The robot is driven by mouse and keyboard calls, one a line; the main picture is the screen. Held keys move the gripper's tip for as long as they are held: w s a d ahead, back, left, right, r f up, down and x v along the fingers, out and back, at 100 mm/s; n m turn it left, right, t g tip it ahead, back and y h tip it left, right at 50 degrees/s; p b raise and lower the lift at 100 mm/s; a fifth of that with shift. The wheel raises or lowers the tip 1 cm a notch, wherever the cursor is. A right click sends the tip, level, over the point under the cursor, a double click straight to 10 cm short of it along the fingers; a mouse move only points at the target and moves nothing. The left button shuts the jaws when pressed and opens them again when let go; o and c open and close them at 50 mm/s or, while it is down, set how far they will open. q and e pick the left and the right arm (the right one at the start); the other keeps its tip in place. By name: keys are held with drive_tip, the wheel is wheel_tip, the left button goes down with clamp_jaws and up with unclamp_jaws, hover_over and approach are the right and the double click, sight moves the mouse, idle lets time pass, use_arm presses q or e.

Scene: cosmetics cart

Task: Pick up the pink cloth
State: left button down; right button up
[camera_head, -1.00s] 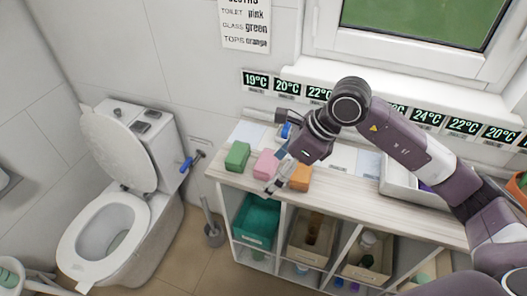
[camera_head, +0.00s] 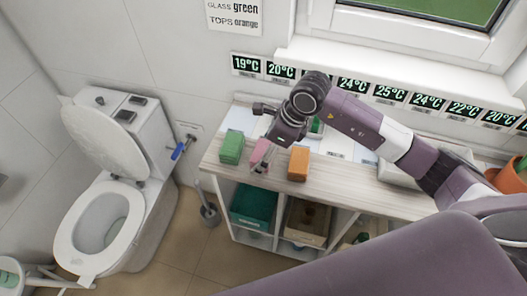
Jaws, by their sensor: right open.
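The pink cloth (camera_head: 261,149) is a small folded block on the cart top, between the green cloth (camera_head: 231,147) and the orange cloth (camera_head: 299,164). My right gripper (camera_head: 262,160) points down at the pink cloth and covers part of it. Its fingers are open and small in the picture; I cannot tell whether they touch the cloth. My left gripper is not in view.
The wooden cart top (camera_head: 345,180) has a clear stretch right of the orange cloth. Below are shelves with a teal bin (camera_head: 252,205) and a brown bin (camera_head: 305,222). A toilet (camera_head: 105,225) stands left, with a brush (camera_head: 208,208) between. A wall and window are behind.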

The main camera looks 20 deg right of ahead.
sight(264, 151)
drive_tip(key=c, duration=1.2)
drive_tip(key=shift+c, duration=0.2)
drive_tip(key=shift+r, duration=0.55)
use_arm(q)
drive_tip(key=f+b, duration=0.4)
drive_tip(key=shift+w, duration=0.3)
use_arm(e)
wheel_tip(264, 151, up, 19)
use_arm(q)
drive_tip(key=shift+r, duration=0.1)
